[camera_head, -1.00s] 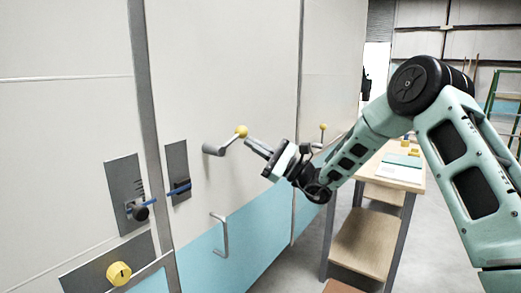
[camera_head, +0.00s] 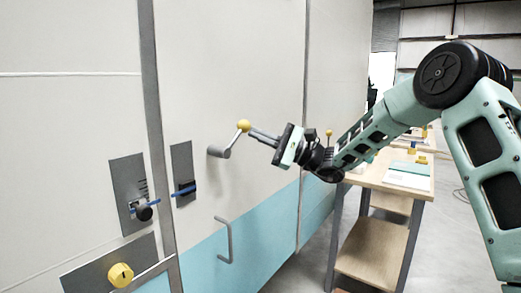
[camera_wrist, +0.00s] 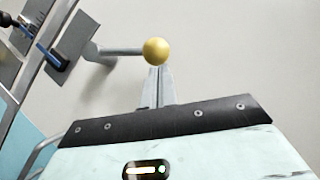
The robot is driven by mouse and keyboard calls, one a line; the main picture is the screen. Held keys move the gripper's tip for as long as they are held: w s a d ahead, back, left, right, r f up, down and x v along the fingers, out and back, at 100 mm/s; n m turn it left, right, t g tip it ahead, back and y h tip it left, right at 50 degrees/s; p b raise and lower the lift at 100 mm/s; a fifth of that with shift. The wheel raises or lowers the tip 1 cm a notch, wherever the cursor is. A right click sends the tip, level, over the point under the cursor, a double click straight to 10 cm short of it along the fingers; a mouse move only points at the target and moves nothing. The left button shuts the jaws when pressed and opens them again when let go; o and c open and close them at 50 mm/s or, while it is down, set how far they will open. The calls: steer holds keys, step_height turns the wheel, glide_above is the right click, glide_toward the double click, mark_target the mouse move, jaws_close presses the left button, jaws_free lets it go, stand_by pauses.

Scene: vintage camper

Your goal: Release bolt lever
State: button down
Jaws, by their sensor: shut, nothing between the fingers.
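A lever with a grey hub and arm and a yellow ball (camera_head: 244,126) on its end sticks out from the pale camper wall. The lever's grey arm (camera_head: 226,144) slopes up to the right. In the wrist view the ball (camera_wrist: 156,51) sits just beyond my fingertips. My gripper (camera_head: 254,133) is shut and empty, its fingers pointing at the ball; whether they touch cannot be told. To the left, a blue bolt rod (camera_head: 165,199) with a black knob (camera_head: 144,212) spans from a slotted grey plate (camera_head: 127,176) to a smaller plate (camera_head: 181,157).
A grey pull handle (camera_head: 228,241) is below the lever. A yellow knob (camera_head: 120,274) is on a plate at lower left. A wooden workbench (camera_head: 377,180) stands behind my arm.

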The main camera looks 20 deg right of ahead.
steer(key=s+a+r+n+g+h+b, duration=0.3)
steer(key=r+n+b, duration=0.4)
steer(key=n, duration=0.3)
steer(key=shift+s+a+g+h+b, duration=0.4)
steer(key=shift+a+g+h+b, duration=0.25)
steer(key=shift+a, duration=0.5)
steer(key=shift+a+r, duration=0.1)
